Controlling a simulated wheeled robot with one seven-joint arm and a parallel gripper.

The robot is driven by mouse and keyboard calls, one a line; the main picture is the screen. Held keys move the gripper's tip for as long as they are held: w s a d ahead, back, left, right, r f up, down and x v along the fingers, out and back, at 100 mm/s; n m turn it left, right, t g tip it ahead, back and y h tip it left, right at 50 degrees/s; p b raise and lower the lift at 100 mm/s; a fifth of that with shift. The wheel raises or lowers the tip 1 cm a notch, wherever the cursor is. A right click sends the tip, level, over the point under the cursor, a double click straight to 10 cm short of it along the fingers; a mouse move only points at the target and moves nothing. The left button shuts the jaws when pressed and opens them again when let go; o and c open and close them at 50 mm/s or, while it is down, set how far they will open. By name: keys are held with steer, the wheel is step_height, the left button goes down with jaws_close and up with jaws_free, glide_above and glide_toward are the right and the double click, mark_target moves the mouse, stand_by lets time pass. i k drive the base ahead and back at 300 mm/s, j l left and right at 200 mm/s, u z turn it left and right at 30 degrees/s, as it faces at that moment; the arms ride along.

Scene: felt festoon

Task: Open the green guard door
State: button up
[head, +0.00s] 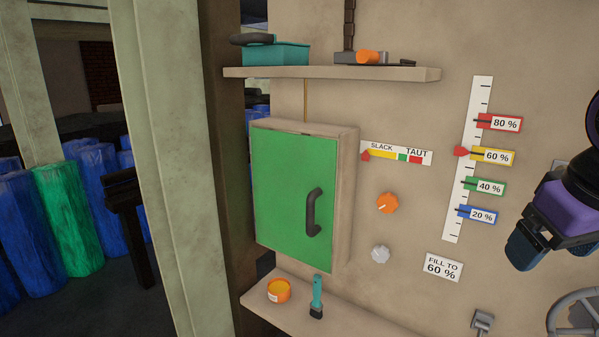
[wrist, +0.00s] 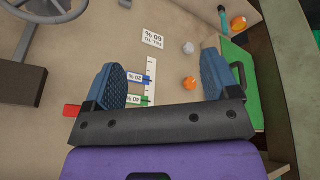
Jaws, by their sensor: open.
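The green guard door (head: 285,193) is shut in a beige box on the wall, left of centre in the head view. Its dark curved handle (head: 313,212) is on the door's right side. The door also shows at the right of the wrist view (wrist: 234,93), with the handle (wrist: 238,76) on it. My gripper (head: 552,250) is at the right edge of the head view, well right of the door and apart from it. In the wrist view its two blue fingers (wrist: 163,78) are wide apart with nothing held between them.
An upper shelf (head: 330,73) holds a teal box and an orange-tipped tool. A lower shelf (head: 350,318) holds an orange tub (head: 279,290) and a teal-handled brush (head: 317,297). An orange knob (head: 387,203), a grey knob (head: 380,254) and a level scale (head: 467,160) lie between door and gripper. A handwheel (head: 580,314) is lower right.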

mark_target(294, 175)
steer(key=i+j+u, duration=0.15)
steer(key=u, duration=0.2)
steer(key=i+j+u, duration=0.15)
steer(key=u, duration=0.2)
